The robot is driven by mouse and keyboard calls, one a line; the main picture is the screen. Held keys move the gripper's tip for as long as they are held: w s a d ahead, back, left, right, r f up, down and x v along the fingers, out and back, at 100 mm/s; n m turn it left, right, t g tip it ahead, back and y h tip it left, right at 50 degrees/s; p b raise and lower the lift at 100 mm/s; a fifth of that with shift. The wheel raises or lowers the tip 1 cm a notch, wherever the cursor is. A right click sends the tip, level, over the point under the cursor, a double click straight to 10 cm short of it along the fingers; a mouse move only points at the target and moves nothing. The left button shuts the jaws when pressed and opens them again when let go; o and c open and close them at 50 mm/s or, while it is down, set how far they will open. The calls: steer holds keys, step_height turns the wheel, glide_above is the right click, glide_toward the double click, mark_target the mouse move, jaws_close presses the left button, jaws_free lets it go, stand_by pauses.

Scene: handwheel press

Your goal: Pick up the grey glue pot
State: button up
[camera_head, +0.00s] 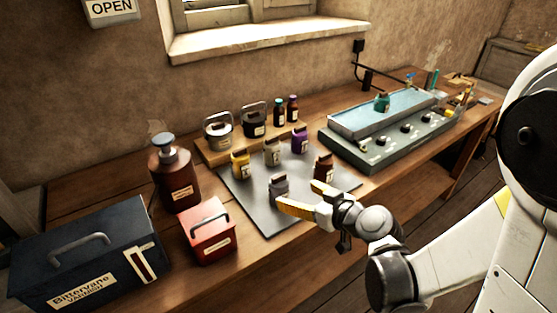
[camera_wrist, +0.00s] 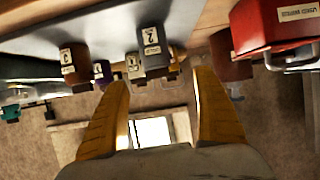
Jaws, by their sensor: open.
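The grey glue pot (camera_head: 279,187) stands upright at the front of the grey mat (camera_head: 246,203). In the wrist view, which is upside down, the grey pot (camera_wrist: 153,52) shows a label with a 2. My gripper (camera_head: 297,194) is open and empty, with yellow fingers low over the mat's front edge. In the wrist view the pot lies ahead of the gap between my fingertips (camera_wrist: 161,78). I see no contact with it.
A brown pot (camera_head: 324,168) stands close on the right. Yellow (camera_head: 240,164), pale grey (camera_head: 272,152) and purple (camera_head: 299,141) pots stand behind. A red box (camera_head: 208,232) is left of the mat, and a grey-green bath unit (camera_head: 375,152) is at right.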

mark_target(281, 181)
steer(key=x, duration=0.6)
steer(key=shift+w+d+r, duration=0.15)
steer(key=shift+d, duration=0.05)
steer(key=x, duration=0.1)
steer(key=b+x, duration=0.1)
steer(key=x, duration=0.1)
steer(key=r+b+x, duration=0.1)
steer(key=x, duration=0.1)
steer(key=shift+w+f, duration=0.1)
steer(key=shift+w, duration=0.25)
steer(key=shift+c, duration=0.3)
steer(key=c, duration=1.5)
